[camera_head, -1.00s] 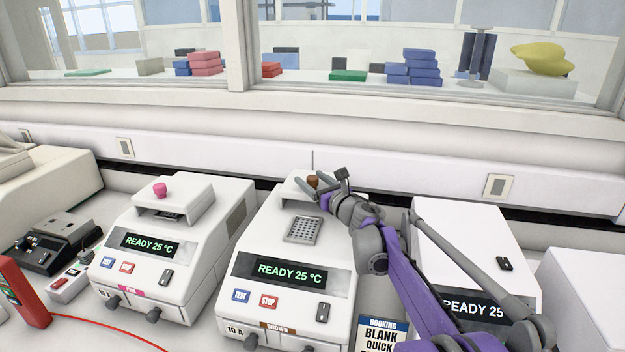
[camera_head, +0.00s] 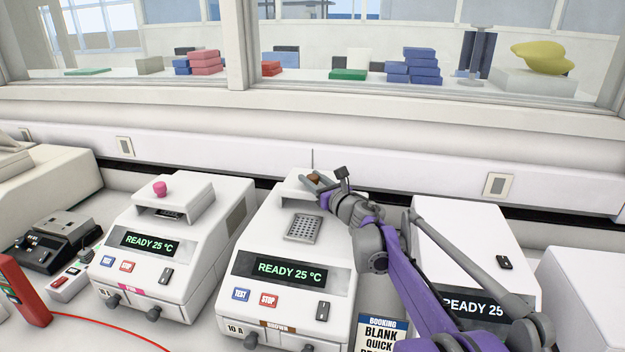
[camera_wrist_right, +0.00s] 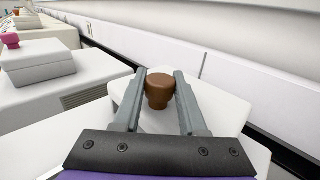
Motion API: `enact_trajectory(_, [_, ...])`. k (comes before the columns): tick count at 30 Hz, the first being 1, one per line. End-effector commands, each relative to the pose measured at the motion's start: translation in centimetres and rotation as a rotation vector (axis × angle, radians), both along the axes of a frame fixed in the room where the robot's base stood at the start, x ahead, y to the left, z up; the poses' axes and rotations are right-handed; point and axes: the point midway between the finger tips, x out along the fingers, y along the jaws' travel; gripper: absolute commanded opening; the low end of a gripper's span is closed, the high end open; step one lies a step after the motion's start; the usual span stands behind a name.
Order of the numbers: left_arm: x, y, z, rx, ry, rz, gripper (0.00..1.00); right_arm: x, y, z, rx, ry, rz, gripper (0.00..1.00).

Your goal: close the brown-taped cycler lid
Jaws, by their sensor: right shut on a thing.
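The brown-taped cycler (camera_head: 290,235) stands in the middle of the bench, with a brown strip (camera_head: 277,324) on its lower front and a display reading READY 25 °C. Its lid (camera_head: 294,187) is raised at the back, and the block of wells (camera_head: 304,228) shows uncovered. A brown knob (camera_wrist_right: 159,88) sits on the lid; the head view shows it partly hidden by the fingers (camera_head: 314,178). My right gripper (camera_wrist_right: 166,82) is shut on the brown knob, one finger on each side. My left gripper is not in view.
A pink-knobbed cycler (camera_head: 165,245) stands to the left. Another white cycler (camera_head: 462,235) stands to the right, partly behind my right arm. A booking sign (camera_head: 381,333) is between the machines. The wall (camera_head: 400,180) runs close behind them.

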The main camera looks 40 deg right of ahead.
Motion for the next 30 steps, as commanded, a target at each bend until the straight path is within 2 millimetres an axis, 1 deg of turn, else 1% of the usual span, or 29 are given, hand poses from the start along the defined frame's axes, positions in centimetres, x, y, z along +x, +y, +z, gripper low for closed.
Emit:
enact_trajectory(26, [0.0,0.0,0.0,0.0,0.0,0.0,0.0,-0.02,0.02,0.0,0.0,0.0,0.0,0.0])
enact_trajectory(29, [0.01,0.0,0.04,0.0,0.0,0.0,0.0,-0.35,0.48,0.04,0.0,0.0,0.001,0.0])
enact_trajectory(30, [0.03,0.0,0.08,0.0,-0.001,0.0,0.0,-0.68,0.93,0.07,0.0,0.0,0.001,0.0])
